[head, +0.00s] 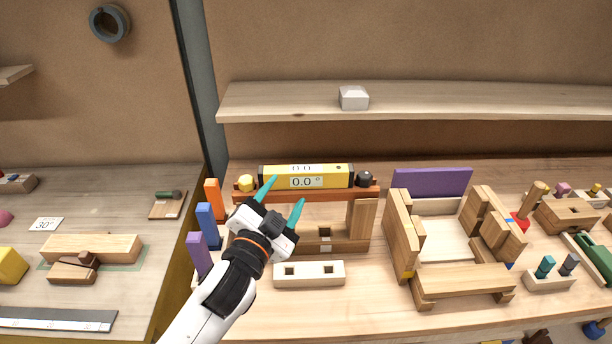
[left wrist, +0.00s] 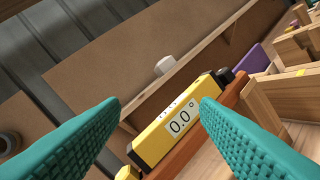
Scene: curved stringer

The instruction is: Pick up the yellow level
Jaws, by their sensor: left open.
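The yellow level (head: 327,176) lies along the top of a reddish-brown beam (head: 330,193) in the head view, with a display reading 0.0°. In the left wrist view the level (left wrist: 160,140) appears tilted between my fingertips, beyond them. My left gripper (head: 283,194) is open and empty, with teal fingers pointing up toward the level's left part. In the left wrist view its fingers (left wrist: 158,102) stand wide apart. I see no contact with the level. My right gripper is not in view.
A yellow knob (head: 246,183) and a dark knob (head: 365,179) flank the level on the beam. Orange (head: 213,199), blue (head: 208,226) and purple (head: 199,254) blocks stand left. A wooden frame (head: 401,240) stands right. A shelf (head: 440,100) runs behind, above.

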